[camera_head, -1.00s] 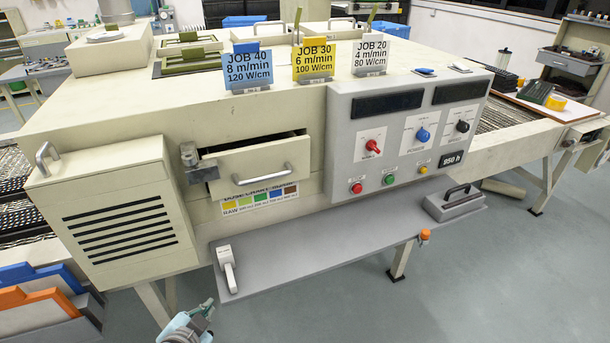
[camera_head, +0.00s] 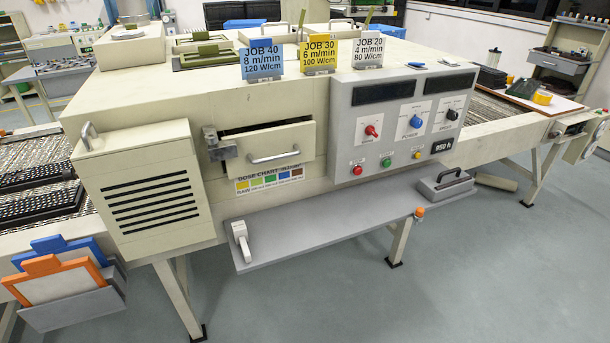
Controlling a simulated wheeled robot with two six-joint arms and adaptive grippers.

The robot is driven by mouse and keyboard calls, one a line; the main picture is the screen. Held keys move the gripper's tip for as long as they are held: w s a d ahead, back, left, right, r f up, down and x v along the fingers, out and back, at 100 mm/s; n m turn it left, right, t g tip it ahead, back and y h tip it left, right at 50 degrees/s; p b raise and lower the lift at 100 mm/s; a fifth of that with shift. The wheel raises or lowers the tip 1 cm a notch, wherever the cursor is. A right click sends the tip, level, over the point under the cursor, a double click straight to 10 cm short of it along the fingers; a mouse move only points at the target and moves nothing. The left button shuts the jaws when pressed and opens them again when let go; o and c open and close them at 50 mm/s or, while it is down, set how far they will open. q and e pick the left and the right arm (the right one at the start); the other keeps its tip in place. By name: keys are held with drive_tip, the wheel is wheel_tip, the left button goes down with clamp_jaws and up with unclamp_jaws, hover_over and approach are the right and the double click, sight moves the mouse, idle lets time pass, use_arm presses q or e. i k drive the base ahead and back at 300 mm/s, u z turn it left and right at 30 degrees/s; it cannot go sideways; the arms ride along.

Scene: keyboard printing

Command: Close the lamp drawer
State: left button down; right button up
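The lamp drawer (camera_head: 268,147) is a cream front with a silver bar handle (camera_head: 274,157), set in the machine's front face. It stands out a little, with a dark gap (camera_head: 250,127) showing along its top edge, so it is partly open. A grey metal latch or bracket (camera_head: 221,148) sits at its left edge, and a colour-patch dose chart (camera_head: 269,180) is below it. Neither of my grippers shows in the head view.
A grey shelf (camera_head: 325,228) juts out below the drawer, with a white-handled tool (camera_head: 240,240) at its left end and a black-handled block (camera_head: 445,186) at its right. The control panel (camera_head: 402,125) is right of the drawer, a vented cream box (camera_head: 150,190) left. The floor in front is clear.

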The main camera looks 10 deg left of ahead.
sight(292, 142)
drive_tip(key=z, duration=0.9)
drive_tip(key=i, duration=0.65)
drive_tip(key=u, duration=0.25)
